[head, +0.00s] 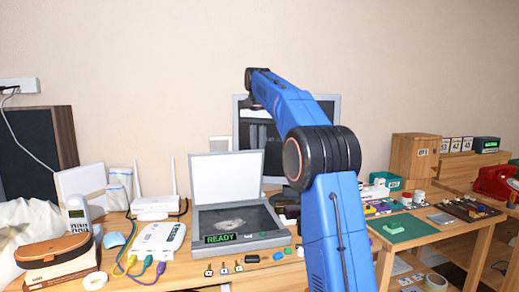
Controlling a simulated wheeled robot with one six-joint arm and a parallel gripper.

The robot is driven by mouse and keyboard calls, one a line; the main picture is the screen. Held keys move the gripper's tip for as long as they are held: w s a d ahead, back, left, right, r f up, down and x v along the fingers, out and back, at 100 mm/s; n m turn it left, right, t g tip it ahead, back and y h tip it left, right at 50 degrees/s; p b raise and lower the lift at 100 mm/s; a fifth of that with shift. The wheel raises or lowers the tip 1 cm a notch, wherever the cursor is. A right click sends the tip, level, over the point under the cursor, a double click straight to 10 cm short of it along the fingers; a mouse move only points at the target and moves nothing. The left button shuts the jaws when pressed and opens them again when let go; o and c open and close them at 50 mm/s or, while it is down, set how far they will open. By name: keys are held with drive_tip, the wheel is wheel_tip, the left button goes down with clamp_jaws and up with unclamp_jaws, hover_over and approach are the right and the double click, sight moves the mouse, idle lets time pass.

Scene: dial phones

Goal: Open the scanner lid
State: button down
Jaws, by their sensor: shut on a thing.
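The scanner (240,243) sits on the wooden desk at the middle left, a grey flatbed with dark glass and a green READY display (221,238). Its lid (227,178) stands raised and near upright at the back edge, pale underside facing me. A pale mark or thin item lies on the glass. My blue arm rises on the right, and its far dark joint shows in front of the monitor.
A monitor (243,107) stands behind my arm. A white router (155,207), a white box with coloured cables (160,238) and a handset (76,215) crowd the left. Small keys and coloured blocks line the desk front. A green mat (408,230) lies on the right table.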

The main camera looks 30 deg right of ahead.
drive_tip(key=shift+w+a+f, duration=0.25)
drive_tip(key=shift+a+f, duration=0.15)
drive_tip(key=shift+f, duration=0.2)
drive_tip(key=c, duration=1.6)
unclamp_jaws()
drive_tip(key=shift+a, duration=0.2)
drive_tip(key=shift+d, duration=0.25)
drive_tip(key=shift+s, duration=0.1)
